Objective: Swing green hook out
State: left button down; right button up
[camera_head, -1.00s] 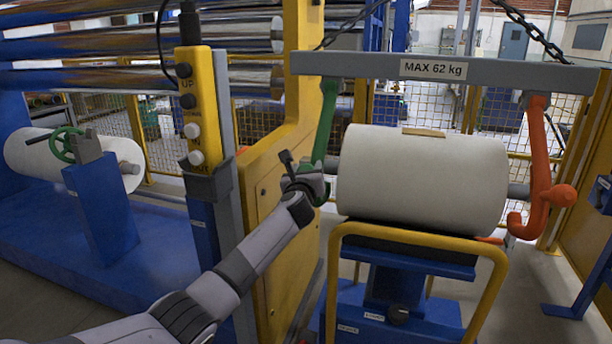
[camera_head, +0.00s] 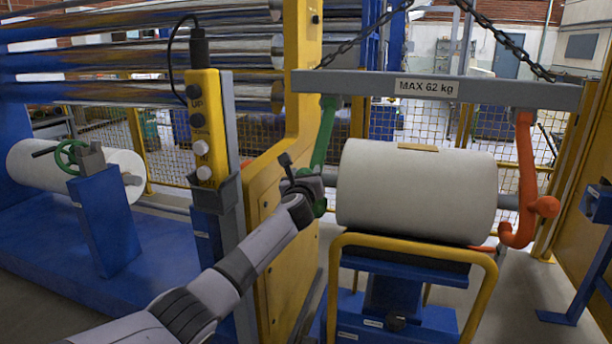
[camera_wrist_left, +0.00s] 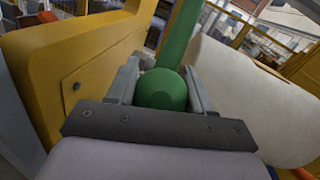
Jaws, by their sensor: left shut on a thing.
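The green hook (camera_head: 324,133) hangs from the left end of the grey lifting beam (camera_head: 450,90), marked MAX 62 kg. Its lower end is at my left gripper (camera_head: 311,183), left of the white film roll (camera_head: 415,187). In the left wrist view the green ball knob (camera_wrist_left: 161,90) sits between the two fingers of my left gripper (camera_wrist_left: 162,88), which is shut on it. The hook's arm rises beyond the knob. The hook's lowest part is largely hidden by my gripper. The orange hook (camera_head: 525,180) hangs at the beam's right end, by the roll's shaft. My right gripper is not in view.
The roll rests on a blue cart (camera_head: 425,323) with a yellow tubular frame (camera_head: 485,290). A yellow machine frame (camera_head: 285,215) stands close left of my gripper. A yellow button pendant (camera_head: 206,135) stands further left. Chains (camera_head: 510,45) hold the beam.

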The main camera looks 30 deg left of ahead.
pick_arm(q)
jog(key=shift+c, duration=2.4)
grip_release()
jog(key=shift+a, duration=0.25)
jog(key=shift+s+d, duration=0.1)
jog(key=shift+d, duration=0.05)
jog(key=shift+s+d, duration=0.15)
jog(key=shift+s, duration=0.2)
jog(key=p+v, duration=0.1)
jog(key=v, duration=0.5)
jog(key=shift+s, duration=0.15)
